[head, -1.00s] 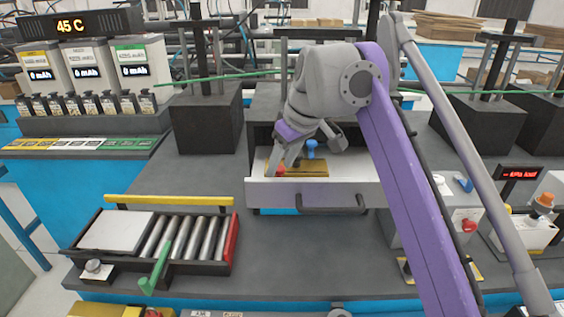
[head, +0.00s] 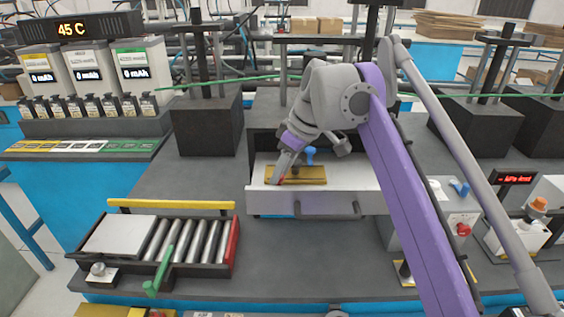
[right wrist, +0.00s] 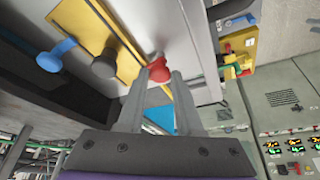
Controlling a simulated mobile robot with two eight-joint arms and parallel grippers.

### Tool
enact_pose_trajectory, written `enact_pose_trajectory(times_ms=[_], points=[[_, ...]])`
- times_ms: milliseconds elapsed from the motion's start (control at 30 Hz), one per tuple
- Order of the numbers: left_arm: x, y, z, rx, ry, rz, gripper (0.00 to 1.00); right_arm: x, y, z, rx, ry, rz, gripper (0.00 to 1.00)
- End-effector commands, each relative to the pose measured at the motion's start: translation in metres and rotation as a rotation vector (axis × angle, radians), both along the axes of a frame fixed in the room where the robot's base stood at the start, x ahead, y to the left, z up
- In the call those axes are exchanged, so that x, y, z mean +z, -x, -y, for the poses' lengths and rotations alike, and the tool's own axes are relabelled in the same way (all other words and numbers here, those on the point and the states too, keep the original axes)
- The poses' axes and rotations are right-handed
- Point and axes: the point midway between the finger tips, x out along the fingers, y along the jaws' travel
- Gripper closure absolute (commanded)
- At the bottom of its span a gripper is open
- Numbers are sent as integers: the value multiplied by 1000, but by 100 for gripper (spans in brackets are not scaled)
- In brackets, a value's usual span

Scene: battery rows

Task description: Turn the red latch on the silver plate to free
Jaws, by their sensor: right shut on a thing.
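The silver plate (head: 330,203) looks like a pale drawer-like tray with a dark bar handle on its front. A gold strip (head: 310,175) lies on it, with a blue knob (head: 310,153) standing at its far side. The red latch (right wrist: 158,70) is a small red knob near the end of the gold strip. My right gripper (right wrist: 160,76) is shut on the red latch, one finger on each side. In the head view the right gripper (head: 281,178) hides most of the latch. My left gripper is not in view.
A black knob (right wrist: 104,66) sits close beside the red latch, with the blue knob beyond it. A roller tray (head: 190,240) with a green lever stands at the left front. A control box with a red knob (head: 462,229) stands to the right. The counter between is clear.

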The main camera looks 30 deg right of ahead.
Motion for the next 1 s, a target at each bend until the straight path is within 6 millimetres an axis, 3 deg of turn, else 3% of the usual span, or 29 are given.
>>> enact_pose_trajectory(times_ms=[33, 400, 1000], points=[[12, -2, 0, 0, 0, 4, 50, 6, -1, 1, 38, -1, 1, 100], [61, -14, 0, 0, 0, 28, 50, 7, -4, 3, 391, -1, 4, 100], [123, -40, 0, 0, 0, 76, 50, 5, -9, 5, 960, 1, 5, 100]])
